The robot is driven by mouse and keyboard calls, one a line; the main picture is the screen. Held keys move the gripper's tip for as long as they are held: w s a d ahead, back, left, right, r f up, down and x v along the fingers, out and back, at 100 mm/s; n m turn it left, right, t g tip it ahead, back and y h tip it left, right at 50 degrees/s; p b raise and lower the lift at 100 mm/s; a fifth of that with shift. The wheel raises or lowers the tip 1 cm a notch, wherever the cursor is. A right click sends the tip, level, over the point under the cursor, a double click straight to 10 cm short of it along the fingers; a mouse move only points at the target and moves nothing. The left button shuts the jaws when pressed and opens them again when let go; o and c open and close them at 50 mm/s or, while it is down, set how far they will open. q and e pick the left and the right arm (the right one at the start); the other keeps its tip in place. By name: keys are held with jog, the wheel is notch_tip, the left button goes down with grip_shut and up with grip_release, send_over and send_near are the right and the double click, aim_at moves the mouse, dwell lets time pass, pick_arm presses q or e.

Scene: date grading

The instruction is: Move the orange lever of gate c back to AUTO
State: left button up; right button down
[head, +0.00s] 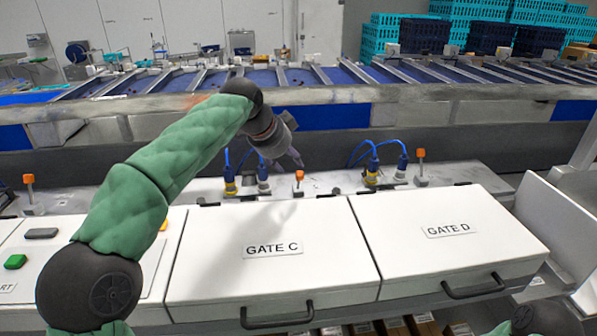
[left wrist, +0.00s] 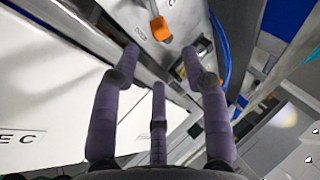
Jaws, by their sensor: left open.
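The orange lever of gate c (head: 299,176) stands on the grey ledge behind the white lid marked GATE C (head: 215,255). Its orange grip sits lower and closer to the lid than the grips of the neighbouring levers. In the left wrist view the orange grip (left wrist: 159,28) shows just beyond the fingertips, with a small label beside it that I cannot read surely. My left gripper (head: 290,160) is open and empty, above and just behind the lever in the head view. Its three purple fingers (left wrist: 160,52) are spread, apart from the lever. My right gripper is not in view.
Gate d's orange lever (head: 421,154) stands to the right, another lever (head: 28,180) far left. Blue cables with yellow connectors (head: 230,184) rise on both sides of gate c's lever. The GATE D lid (head: 445,255) lies right. A conveyor (head: 400,95) runs behind.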

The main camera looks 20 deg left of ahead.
aim_at(299, 173)
pick_arm(q)
jog(key=b+x, duration=0.1)
jog(key=x, duration=0.7)
jog(key=shift+w, duration=0.1)
